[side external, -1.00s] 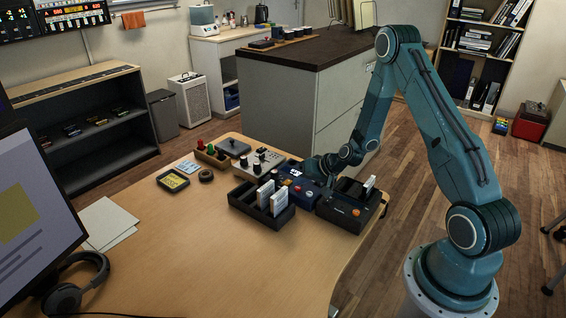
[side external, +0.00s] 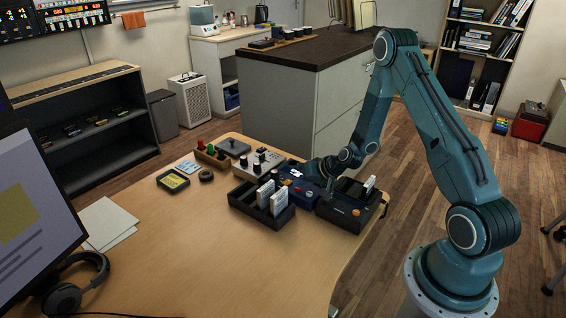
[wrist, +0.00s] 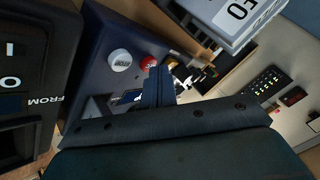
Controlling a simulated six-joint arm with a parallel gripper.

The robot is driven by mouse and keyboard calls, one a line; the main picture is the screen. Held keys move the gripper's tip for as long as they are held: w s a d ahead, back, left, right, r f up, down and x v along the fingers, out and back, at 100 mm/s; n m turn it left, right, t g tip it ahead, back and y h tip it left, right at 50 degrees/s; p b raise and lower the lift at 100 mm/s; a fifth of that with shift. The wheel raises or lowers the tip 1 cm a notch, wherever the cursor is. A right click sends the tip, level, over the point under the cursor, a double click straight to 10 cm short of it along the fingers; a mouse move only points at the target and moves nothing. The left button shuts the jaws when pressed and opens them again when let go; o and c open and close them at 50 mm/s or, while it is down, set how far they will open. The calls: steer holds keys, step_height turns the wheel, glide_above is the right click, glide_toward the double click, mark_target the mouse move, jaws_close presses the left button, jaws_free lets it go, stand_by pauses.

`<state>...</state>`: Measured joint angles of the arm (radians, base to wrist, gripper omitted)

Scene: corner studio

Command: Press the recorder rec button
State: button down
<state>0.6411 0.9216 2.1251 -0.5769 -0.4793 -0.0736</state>
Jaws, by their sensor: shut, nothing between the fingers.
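The recorder, a dark blue box, stands near the far right edge of the desk in the side external view (side external: 312,203). It also fills the upper middle of the wrist view (wrist: 98,35), with a white button (wrist: 121,60), a red button (wrist: 149,62) and a yellow button in a row. The red one looks like the rec button; its label is not readable. My gripper (wrist: 161,70) is shut and empty, its tips beside the red button, between it and the yellow one in the picture. I cannot tell whether they touch. In the side view my gripper (side external: 329,188) hangs over the recorder.
A black box with an orange knob (side external: 348,218) stands right of the recorder. A black rack (side external: 247,205) holding white cartridges stands close in front. A pale mixer panel (side external: 260,154) is behind.

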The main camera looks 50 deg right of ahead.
stand_by(0.7)
steer(key=shift+r, duration=0.45)
steer(key=shift+r, duration=3)
